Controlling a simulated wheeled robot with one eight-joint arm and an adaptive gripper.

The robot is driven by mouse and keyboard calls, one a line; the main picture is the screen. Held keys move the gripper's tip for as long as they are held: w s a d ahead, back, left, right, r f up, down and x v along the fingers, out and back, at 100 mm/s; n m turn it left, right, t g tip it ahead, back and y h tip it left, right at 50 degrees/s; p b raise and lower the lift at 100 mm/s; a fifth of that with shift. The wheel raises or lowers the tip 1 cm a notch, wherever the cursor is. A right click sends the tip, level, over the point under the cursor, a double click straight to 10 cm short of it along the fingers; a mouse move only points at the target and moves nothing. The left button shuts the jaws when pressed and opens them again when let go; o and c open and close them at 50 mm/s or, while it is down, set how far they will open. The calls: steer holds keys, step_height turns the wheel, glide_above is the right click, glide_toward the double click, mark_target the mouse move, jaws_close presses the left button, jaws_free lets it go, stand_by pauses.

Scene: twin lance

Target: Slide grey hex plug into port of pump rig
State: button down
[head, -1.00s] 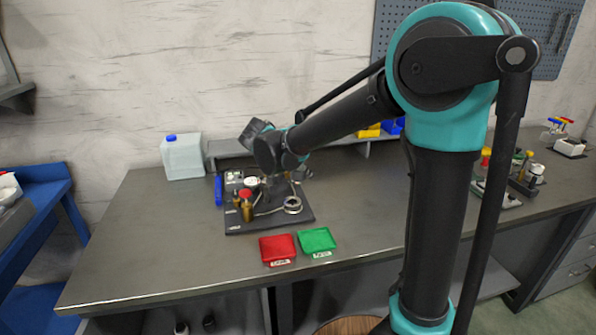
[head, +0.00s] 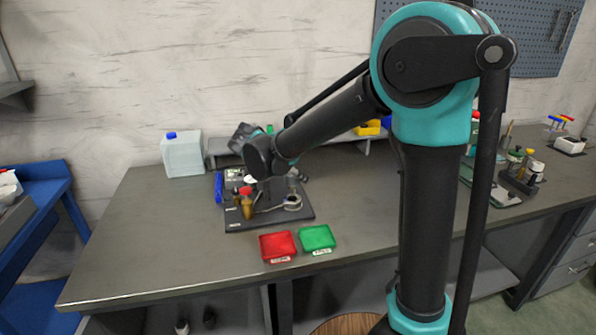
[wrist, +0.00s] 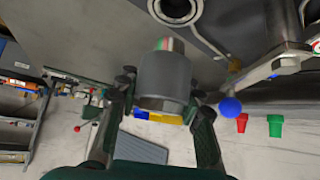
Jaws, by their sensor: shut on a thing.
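In the wrist view my gripper (wrist: 160,95) is shut on the grey plug (wrist: 165,78), a grey cylinder-like body with a narrower, shiny end pointing up in the picture. Its hex shape cannot be made out. A round, ringed opening (wrist: 178,8) on the grey metal surface lies beyond the plug's end, and a gap shows between them. In the head view the pump rig (head: 297,217) is a dark base plate with brass and red-topped fittings and a round metal ring at its right. My arm hides part of the rig, and the plug cannot be made out there.
A red tray (head: 278,246) and a green tray (head: 317,238) lie in front of the rig. A white jug (head: 183,155) stands behind at left. A blue ball-ended lever (wrist: 230,107) is close right of the plug in the wrist view.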

mark_target(298, 196)
steer(key=shift+f, duration=1.45)
steer(key=shift+f, duration=1.5)
steer(key=c, duration=0.9)
jaws_free()
steer(key=v, duration=1.2)
steer(key=shift+s, duration=0.1)
